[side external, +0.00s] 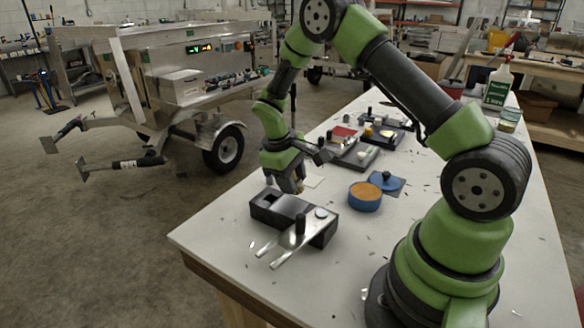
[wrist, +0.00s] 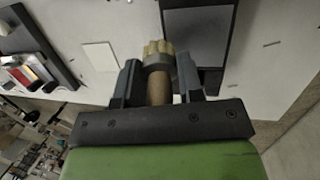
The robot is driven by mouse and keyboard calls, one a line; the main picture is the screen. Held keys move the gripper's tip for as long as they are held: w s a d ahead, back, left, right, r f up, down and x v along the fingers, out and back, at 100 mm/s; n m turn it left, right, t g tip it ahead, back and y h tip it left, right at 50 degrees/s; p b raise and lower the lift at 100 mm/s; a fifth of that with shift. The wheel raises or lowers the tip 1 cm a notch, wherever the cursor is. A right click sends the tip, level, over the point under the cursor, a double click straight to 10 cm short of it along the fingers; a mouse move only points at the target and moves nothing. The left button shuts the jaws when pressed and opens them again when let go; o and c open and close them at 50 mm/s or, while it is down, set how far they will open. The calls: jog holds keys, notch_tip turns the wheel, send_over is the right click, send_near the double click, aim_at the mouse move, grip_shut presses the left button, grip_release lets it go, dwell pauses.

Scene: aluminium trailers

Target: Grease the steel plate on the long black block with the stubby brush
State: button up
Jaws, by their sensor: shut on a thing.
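The long black block (side external: 262,212) lies near the table's front left corner. Its steel plate (side external: 290,206) is a smooth grey face on top, and it also shows in the wrist view (wrist: 200,40). My gripper (side external: 291,183) is shut on the stubby brush, just above the back edge of the block. In the wrist view the brush (wrist: 158,62) has a brown handle between the fingers, a grey collar and pale yellow bristles. The bristles point towards the block and appear beside the plate's left edge. I cannot tell whether they touch anything.
A forked metal piece (side external: 280,250) with a black knob sits across the block's right end. An open blue tin (side external: 365,199) with orange-brown contents stands to the right, beside a blue lid (side external: 390,184). A white card (wrist: 101,56) lies nearby.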

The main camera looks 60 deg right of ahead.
aim_at(295, 175)
jog(key=shift+a+f, duration=0.3)
jog(key=shift+a, duration=0.2)
jog(key=shift+a+f, duration=0.25)
jog(key=shift+a, duration=0.2)
jog(key=shift+a+r, duration=0.15)
jog(key=shift+a, duration=1.2)
jog(key=shift+a+r, duration=0.15)
jog(key=shift+a, duration=1.15)
jog(key=d, duration=0.7)
jog(key=shift+d+r, duration=0.1)
jog(key=shift+r, duration=0.2)
jog(key=shift+s, duration=0.4)
jog(key=shift+a, duration=0.35)
jog(key=shift+a+r, duration=0.1)
jog(key=shift+a, duration=2.9)
jog(key=shift+d, duration=3.1)
jog(key=shift+d+r, duration=0.15)
jog(key=shift+d, duration=0.1)
jog(key=shift+r, duration=3.15)
